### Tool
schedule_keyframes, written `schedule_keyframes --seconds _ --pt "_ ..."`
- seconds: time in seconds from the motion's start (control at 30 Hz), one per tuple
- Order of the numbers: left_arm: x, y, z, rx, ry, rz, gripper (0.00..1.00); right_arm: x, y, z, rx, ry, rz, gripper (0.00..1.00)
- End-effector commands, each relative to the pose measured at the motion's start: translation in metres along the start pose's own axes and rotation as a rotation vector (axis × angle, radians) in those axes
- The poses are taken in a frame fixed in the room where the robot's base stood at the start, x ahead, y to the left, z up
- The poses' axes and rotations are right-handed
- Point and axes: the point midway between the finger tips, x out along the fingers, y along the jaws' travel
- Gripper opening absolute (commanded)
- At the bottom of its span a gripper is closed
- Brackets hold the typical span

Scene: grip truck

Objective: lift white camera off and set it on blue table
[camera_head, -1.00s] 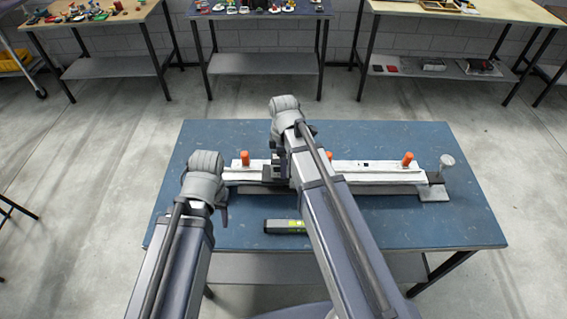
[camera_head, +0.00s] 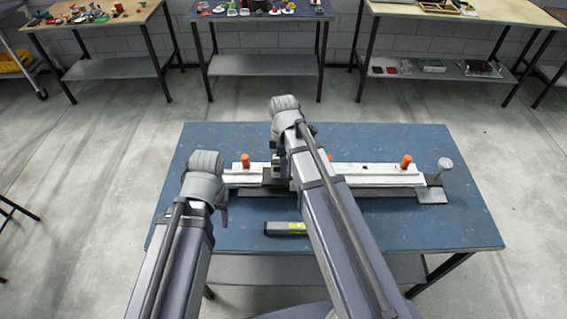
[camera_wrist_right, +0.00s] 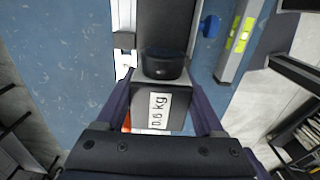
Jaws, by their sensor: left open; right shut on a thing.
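The camera (camera_wrist_right: 175,104) is a box with a pale label reading "0.6 kg" and a round black part on it; its body looks grey here rather than clearly white. In the right wrist view the fingers of my right gripper (camera_wrist_right: 162,88) are shut on its sides. In the head view my right gripper (camera_head: 279,168) is over the middle of the white rail (camera_head: 375,174), and the arm hides most of the camera. Whether the camera touches the rail, I cannot tell. My left gripper (camera_head: 222,205) is open near the rail's left end. The blue table (camera_head: 400,225) lies under both.
The table's front right and back strip are clear. Other tables stand behind.

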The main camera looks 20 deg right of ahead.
Motion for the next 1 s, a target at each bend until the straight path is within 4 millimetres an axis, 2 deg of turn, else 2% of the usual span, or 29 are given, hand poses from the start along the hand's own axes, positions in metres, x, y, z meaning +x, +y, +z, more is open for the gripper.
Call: schedule_keyframes --seconds 1.0 --pt "-0.039 -0.004 0.002 0.000 0.000 0.000 0.50 -0.039 0.000 0.000 0.000 0.000 0.000 0.40"
